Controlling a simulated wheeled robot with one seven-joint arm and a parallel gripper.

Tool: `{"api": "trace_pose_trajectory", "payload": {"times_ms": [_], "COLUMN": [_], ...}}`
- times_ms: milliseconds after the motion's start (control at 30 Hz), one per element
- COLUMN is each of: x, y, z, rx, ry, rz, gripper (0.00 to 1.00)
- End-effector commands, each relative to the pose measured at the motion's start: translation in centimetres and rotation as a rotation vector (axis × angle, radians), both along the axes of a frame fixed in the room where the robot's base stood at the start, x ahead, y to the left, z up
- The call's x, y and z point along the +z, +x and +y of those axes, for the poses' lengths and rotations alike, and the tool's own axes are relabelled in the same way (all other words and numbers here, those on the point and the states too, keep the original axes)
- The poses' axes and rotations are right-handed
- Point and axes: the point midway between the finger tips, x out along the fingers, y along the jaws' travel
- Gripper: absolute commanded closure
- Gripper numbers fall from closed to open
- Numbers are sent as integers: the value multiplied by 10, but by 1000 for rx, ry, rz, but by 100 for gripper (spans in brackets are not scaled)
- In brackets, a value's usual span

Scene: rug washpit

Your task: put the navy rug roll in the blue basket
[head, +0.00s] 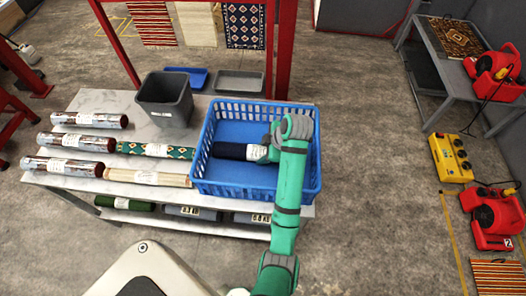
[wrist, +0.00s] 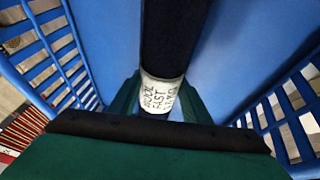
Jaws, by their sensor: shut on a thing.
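The blue basket (head: 256,108) stands on the right end of the grey table. The navy rug roll (head: 230,150) is inside the basket's outline, low between its walls; whether it touches the floor of the basket I cannot tell. My gripper (head: 268,150) is inside the basket and shut on the roll near its white label. In the wrist view the dark roll (wrist: 172,40) runs away from my gripper (wrist: 160,105), its white label (wrist: 162,92) between the fingers. The basket's slatted walls (wrist: 40,50) show on both sides. The roll's near end is hidden by my gripper.
On the table (head: 100,100), several rolls lie left of the basket, among them a green patterned roll (head: 155,150) and a cream roll (head: 148,177). A dark grey bin (head: 166,98), a blue tray (head: 187,77) and a grey tray (head: 239,81) stand behind. Red posts (head: 283,50) rise at the back.

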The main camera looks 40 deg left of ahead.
Motion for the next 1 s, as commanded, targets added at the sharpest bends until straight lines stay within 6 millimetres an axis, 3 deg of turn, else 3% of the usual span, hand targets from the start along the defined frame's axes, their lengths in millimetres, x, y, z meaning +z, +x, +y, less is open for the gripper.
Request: {"api": "trace_pose_trajectory", "payload": {"times_ms": [67, 100, 167, 533, 1000], "x": [-2, -2, -2, 3, 50], "y": [0, 0, 0, 0, 4], "z": [0, 0, 0, -1, -26], "rx": [0, 0, 0, 0, -5], "ry": [0, -1, 0, 1, 2], "rz": [0, 1, 0, -1, -4], "gripper": [92, 47, 38, 38, 38]}}
